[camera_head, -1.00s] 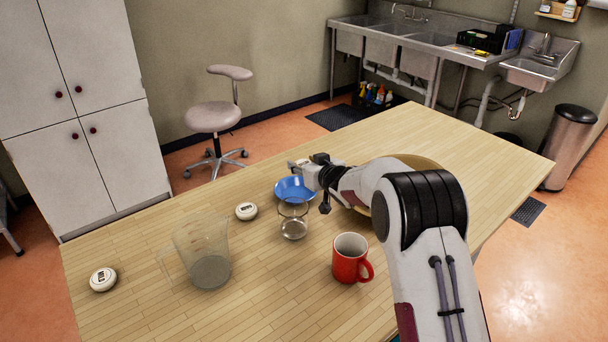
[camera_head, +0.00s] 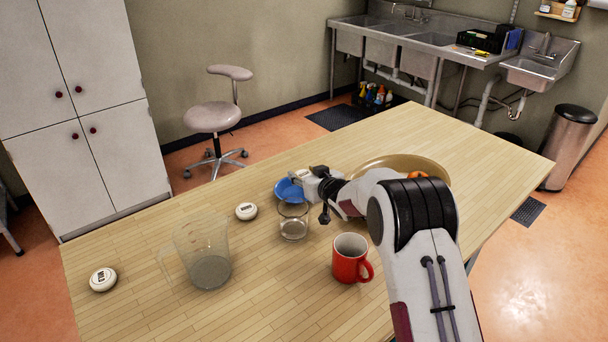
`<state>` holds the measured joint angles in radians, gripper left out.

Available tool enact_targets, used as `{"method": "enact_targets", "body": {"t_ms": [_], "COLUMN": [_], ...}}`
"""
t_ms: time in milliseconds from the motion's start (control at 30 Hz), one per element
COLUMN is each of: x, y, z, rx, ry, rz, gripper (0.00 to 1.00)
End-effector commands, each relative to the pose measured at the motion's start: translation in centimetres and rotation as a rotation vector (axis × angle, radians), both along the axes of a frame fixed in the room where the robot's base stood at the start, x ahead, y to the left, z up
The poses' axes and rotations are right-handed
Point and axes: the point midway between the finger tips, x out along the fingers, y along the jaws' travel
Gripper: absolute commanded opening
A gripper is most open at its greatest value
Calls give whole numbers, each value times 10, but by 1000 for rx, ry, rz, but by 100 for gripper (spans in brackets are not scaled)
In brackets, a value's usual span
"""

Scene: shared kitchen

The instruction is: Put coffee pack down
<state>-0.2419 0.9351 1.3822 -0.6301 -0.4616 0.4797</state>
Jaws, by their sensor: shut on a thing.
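My gripper (camera_head: 304,179) is over the table (camera_head: 130,262), just above the far side of the blue bowl (camera_head: 287,191). A small pale thing shows at its tip, and the gripper is shut on it. It may be the coffee pack, but it is mostly hidden by the gripper and too small to make out. I cannot tell whether it touches the bowl or the table.
A glass (camera_head: 293,222) stands just in front of the gripper. A red mug (camera_head: 350,259), a clear pitcher (camera_head: 205,255) and two round white timers (camera_head: 246,211) (camera_head: 103,279) stand nearby. A large tan bowl (camera_head: 428,166) with orange fruit (camera_head: 417,175) is behind my arm. The table's far right is clear.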

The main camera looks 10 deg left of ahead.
Motion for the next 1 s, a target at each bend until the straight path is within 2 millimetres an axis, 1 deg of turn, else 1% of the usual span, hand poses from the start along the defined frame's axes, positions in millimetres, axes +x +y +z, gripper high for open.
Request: {"method": "enact_targets", "body": {"t_ms": [700,733,767,800,1000], "x": [0,0,0,0,0], "y": [0,0,0,0,0], "z": [-11,-11,-11,-11,-11], "rx": [1,0,0,0,0], "ry": [-1,0,0,0,0], "rz": [0,0,0,0,0], "gripper": [25,48,56,57,57]}}
